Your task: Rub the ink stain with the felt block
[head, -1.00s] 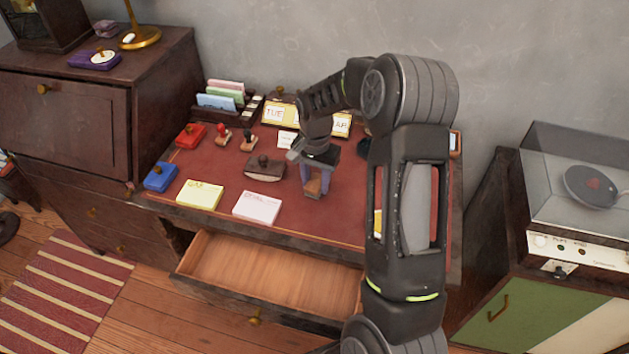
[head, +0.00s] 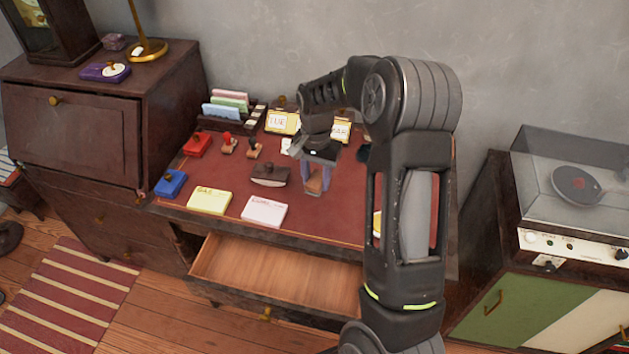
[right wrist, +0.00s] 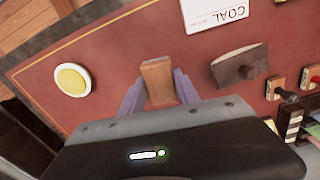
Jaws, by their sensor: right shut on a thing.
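My right gripper (head: 314,181) is shut on a small brown wood-coloured block (right wrist: 158,82), which I take for the felt block. Its two purplish fingers hold the block from both sides in the right wrist view. In the head view the block (head: 313,187) is over the red desk top (head: 335,222), right of the dark rocker blotter. I cannot tell whether it touches the surface. I make out no ink stain in either view; it may be hidden by the block, gripper or arm. My left gripper is not in view.
The blotter (head: 270,173) stands close to the left of the block. Note pads (head: 264,211), stamps (head: 228,145), red and blue ink pads (head: 170,183) and a round yellow dish (right wrist: 72,80) surround it. The desk drawer (head: 275,273) is open and empty.

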